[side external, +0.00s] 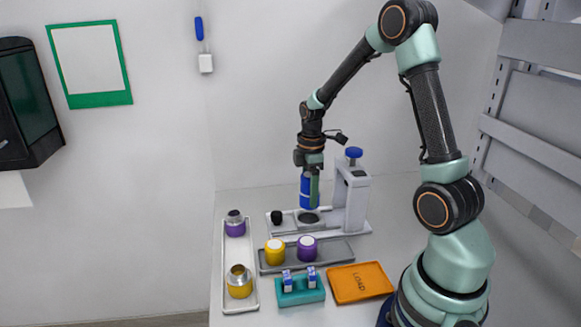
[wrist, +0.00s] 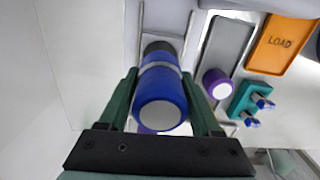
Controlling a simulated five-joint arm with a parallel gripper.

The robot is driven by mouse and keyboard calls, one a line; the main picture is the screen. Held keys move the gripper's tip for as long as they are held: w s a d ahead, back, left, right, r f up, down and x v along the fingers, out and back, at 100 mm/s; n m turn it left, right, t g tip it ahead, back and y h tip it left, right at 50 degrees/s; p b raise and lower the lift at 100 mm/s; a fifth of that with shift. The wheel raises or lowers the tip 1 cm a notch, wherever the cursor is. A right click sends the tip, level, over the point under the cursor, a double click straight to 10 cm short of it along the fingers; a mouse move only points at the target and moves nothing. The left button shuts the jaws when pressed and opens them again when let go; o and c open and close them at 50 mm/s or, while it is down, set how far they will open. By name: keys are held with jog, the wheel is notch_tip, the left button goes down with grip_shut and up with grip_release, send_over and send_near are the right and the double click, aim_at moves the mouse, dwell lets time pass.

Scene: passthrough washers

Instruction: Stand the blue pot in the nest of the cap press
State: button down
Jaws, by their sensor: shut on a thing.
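My gripper (side external: 311,188) points down and is shut on the blue pot (side external: 304,190). The cap press (side external: 352,196) stands on a white base with a blue knob on top. Its round nest (side external: 309,218) lies in the base, just under the pot. The pot hangs upright, and a small gap seems to show between it and the nest. In the wrist view the blue pot (wrist: 161,92), with a grey band and a dark far end, sits between the two green fingers (wrist: 160,75). The pot hides the nest there.
A black cap-like piece (side external: 276,217) sits left of the nest. In front, a grey tray (side external: 340,254) holds a yellow pot (side external: 275,251) and a purple pot (side external: 307,248). A white tray (side external: 229,266) is at left; a teal holder (side external: 301,293) and orange LOAD tray (side external: 360,283) are nearest.

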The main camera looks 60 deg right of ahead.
jog(key=shift+f, duration=0.3)
jog(key=shift+f, duration=0.65)
